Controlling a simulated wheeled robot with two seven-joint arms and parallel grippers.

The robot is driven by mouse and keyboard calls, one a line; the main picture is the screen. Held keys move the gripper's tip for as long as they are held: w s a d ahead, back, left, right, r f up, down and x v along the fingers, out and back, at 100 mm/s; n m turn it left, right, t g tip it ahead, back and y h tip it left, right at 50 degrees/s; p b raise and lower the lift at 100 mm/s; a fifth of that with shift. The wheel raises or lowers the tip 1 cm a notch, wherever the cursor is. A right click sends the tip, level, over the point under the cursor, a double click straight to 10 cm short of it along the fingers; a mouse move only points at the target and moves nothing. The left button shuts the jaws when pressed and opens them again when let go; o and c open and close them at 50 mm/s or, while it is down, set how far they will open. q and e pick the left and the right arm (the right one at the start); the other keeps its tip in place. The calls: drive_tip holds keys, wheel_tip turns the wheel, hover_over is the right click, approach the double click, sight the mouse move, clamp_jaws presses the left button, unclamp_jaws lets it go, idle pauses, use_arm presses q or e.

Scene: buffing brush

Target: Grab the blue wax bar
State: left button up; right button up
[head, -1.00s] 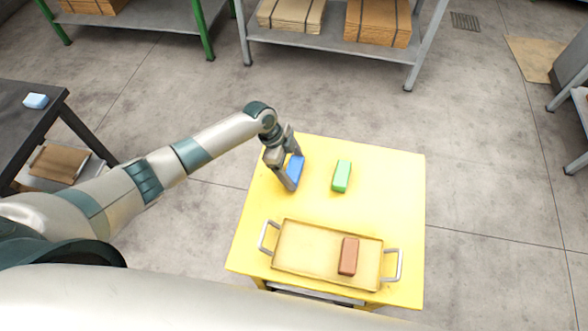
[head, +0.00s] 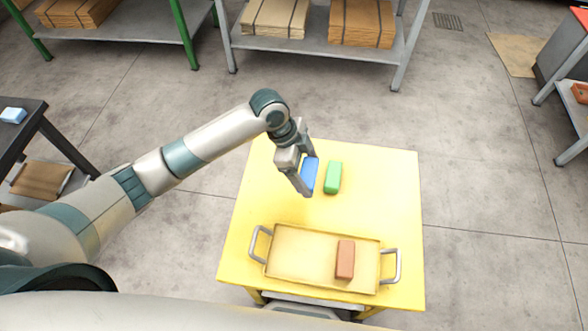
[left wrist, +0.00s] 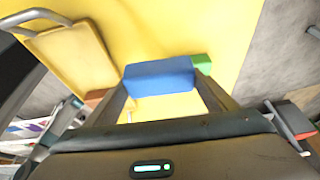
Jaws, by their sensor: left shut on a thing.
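The blue wax bar (head: 309,176) is between the fingers of my left gripper (head: 308,174) in the head view. My left gripper is shut on it above the yellow table; how high is hard to tell. In the left wrist view the blue bar (left wrist: 159,77) spans the space between the two fingertips. A green bar (head: 333,177) stands on the table just right of the gripper, and part of it shows in the left wrist view (left wrist: 202,62). My right gripper is in neither view.
A tray (head: 300,262) with two metal handles sits at the table's near side and holds a reddish-brown bar (head: 345,259). The yellow table (head: 395,205) is clear on its right. A dark table (head: 25,135) at left bears a light blue block (head: 13,115). Shelves with cardboard stand behind.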

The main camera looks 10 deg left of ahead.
use_arm(q)
drive_tip(key=shift+s+d+r, duration=0.35)
drive_tip(key=shift+d+r, duration=0.1)
drive_tip(key=shift+d, duration=0.15)
drive_tip(key=shift+s+d+r, duration=0.35)
drive_tip(key=shift+d+r, duration=0.05)
drive_tip(key=shift+d, duration=0.15)
drive_tip(key=shift+b, duration=0.3)
